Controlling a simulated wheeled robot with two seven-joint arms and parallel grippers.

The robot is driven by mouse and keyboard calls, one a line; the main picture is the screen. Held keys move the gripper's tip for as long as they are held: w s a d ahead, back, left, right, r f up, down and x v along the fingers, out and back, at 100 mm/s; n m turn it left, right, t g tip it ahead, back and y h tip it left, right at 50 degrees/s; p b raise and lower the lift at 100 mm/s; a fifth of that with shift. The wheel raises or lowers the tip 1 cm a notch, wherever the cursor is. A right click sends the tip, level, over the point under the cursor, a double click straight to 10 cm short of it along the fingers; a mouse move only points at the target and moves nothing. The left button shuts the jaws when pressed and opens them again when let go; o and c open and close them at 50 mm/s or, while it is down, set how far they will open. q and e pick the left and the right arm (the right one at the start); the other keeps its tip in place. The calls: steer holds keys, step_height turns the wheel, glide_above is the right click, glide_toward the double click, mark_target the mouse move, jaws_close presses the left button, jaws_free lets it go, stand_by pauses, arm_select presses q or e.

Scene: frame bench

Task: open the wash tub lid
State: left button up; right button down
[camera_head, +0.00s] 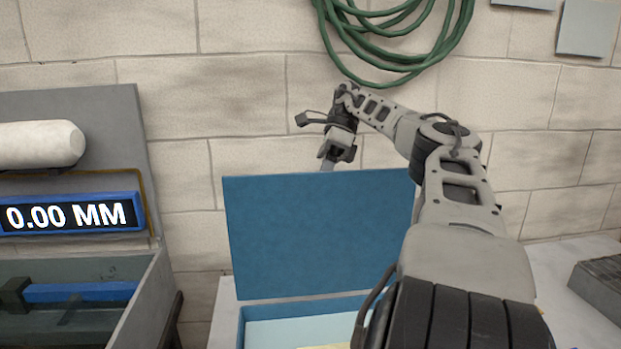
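The blue wash tub (243,325) stands at the bottom centre, partly cut off by the frame and partly covered by my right arm. Its blue lid (315,235) stands upright at the back of the tub, and part of the pale inside shows below it. My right gripper (328,164) is at the lid's top edge, near the middle, with its fingertips pointing down. Whether the fingers touch the lid, or are open or shut, is too small to tell. My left gripper is not in view.
At left, a grey open case (150,300) has a blue bar (80,292) inside. Behind it are a "0.00 MM" display (70,215) and a white roll (40,144). A green hose (385,75) hangs on the brick wall. A dark grey block (600,285) sits at right.

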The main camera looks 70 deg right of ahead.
steer(key=shift+f, duration=0.1)
stand_by(0.5)
steer(key=c, duration=1.5)
jaws_free()
steer(key=shift+d+f, duration=0.1)
steer(key=shift+o, duration=0.2)
